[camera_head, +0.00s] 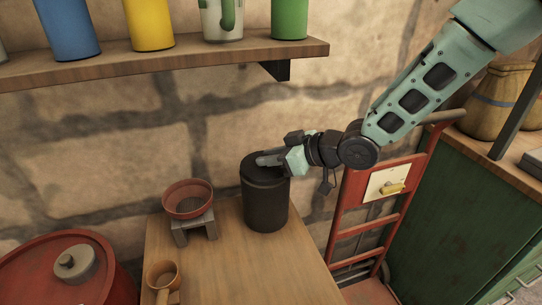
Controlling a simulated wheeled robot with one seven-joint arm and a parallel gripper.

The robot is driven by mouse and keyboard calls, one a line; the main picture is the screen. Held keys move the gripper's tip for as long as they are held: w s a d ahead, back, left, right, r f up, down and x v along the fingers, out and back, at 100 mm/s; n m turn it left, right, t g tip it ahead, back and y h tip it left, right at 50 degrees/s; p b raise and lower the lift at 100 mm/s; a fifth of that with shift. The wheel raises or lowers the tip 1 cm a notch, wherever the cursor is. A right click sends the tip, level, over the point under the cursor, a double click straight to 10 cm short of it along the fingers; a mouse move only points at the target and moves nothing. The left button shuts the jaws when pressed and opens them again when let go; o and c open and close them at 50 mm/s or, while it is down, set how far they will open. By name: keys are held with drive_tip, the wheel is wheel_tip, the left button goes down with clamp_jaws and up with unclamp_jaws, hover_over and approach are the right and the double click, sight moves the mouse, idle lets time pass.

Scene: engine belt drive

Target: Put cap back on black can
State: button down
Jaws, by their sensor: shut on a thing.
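The black can (266,206) stands upright on the wooden table, near its back right edge. My gripper (268,160) is at the top of the can, reaching in from the right. It is shut on the dark cap (253,170), which lies over the can's top. Part of the cap is hidden by the gripper's fingers. I cannot tell whether the cap is fully seated on the can or slightly above it.
A red bowl (187,197) on a grey stand and a wooden scoop (163,279) are on the table's left side. A red drum (60,275) stands at the lower left. A shelf (160,62) with coloured cans hangs above. A red hand truck (375,205) stands right.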

drive_tip(key=shift+f, duration=0.1)
drive_tip(key=c, duration=1.2)
unclamp_jaws()
drive_tip(key=shift+d, duration=0.1)
drive_tip(key=p+v, duration=0.3)
drive_tip(key=v, duration=1.4)
drive_tip(key=s+m+g+h, duration=0.1)
drive_tip(key=s+g+h, duration=0.1)
drive_tip(key=s, duration=0.5)
drive_tip(key=s+m+g+h+p, duration=0.1)
drive_tip(key=s+m+g+h, duration=0.1)
drive_tip(key=s+h, duration=0.3)
drive_tip(key=s+a+m+g+h, duration=0.1)
drive_tip(key=s+g+h, duration=0.1)
drive_tip(key=s, duration=0.8)
drive_tip(key=shift+s+m+h, duration=0.3)
drive_tip(key=shift+s+h, duration=0.05)
drive_tip(key=shift+h, duration=0.45)
